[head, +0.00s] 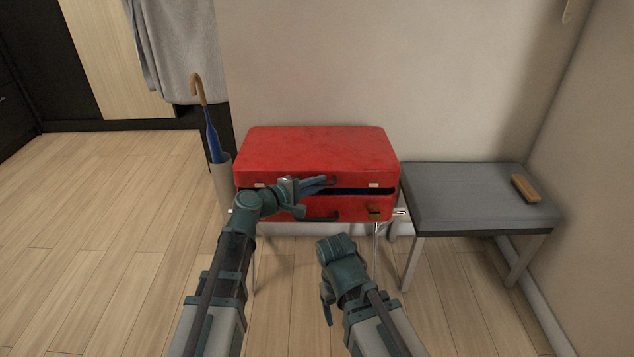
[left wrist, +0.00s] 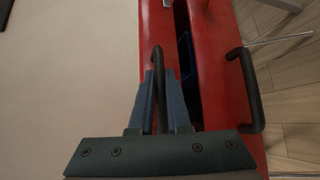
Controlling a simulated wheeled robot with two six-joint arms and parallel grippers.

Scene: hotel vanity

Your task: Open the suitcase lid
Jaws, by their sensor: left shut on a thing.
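The red suitcase (head: 345,209) rests on a stand against the wall. Its lid (head: 318,148) is raised a little at the front, and a dark gap with something blue inside shows below it, also in the left wrist view (left wrist: 185,50). My left gripper (head: 322,183) is at the lid's front edge. In the left wrist view its fingers (left wrist: 160,82) are shut on the dark lid handle (left wrist: 157,58). A second dark handle (left wrist: 252,90) on the suitcase's lower half is free. My right gripper (head: 327,303) is low in front of the suitcase, apart from it; its fingers are unclear.
A grey cushioned bench (head: 465,195) with a wooden brush-like block (head: 525,188) stands close to the suitcase's right. A holder (head: 222,178) with a blue umbrella (head: 213,138) stands at its left. A grey cloth (head: 180,50) hangs behind. The floor at left is clear.

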